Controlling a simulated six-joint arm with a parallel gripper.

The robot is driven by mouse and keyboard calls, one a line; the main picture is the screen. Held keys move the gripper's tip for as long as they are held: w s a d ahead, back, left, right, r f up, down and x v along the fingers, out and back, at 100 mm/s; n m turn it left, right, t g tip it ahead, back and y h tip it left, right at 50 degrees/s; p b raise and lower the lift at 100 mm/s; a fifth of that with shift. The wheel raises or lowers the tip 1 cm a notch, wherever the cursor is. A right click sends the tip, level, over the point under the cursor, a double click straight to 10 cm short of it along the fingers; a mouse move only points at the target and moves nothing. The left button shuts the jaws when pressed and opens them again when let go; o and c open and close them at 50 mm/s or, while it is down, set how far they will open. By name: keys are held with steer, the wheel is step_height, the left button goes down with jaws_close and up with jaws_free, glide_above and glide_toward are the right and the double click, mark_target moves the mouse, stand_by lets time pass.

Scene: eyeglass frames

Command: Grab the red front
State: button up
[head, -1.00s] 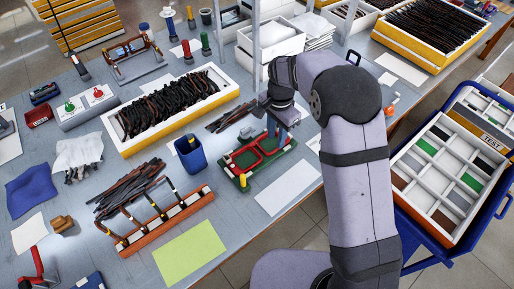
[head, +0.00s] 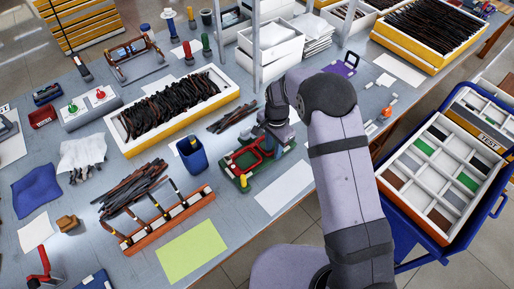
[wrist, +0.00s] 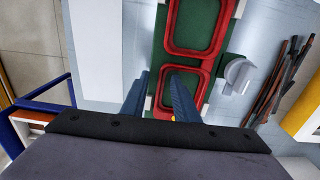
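The red front (wrist: 190,62) is an eyeglass frame with two rounded-square rims. It lies on a green fixture (wrist: 228,45) with red parts, and it also shows on the bench in the head view (head: 238,166). My gripper (wrist: 158,77) is open, with two blue fingers apart. In the wrist view the left edge of the nearer rim shows between the fingers, and the right finger overlaps that rim's opening. I cannot tell whether the fingers touch it. In the head view my gripper (head: 270,146) hangs over the fixture's right end and hides part of it.
A blue cup (head: 191,156) stands left of the fixture. Dark temples (head: 232,117) lie loose behind it, and a yellow-white crate (head: 121,143) holds many more. A white sheet (head: 285,188) lies in front. A blue cart (head: 450,248) with a sorting tray stands right.

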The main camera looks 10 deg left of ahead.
steer(key=shift+c, duration=0.3)
jaws_close()
step_height(320, 180, up, 10)
steer(key=b, duration=0.2)
steer(key=shift+b, duration=0.3)
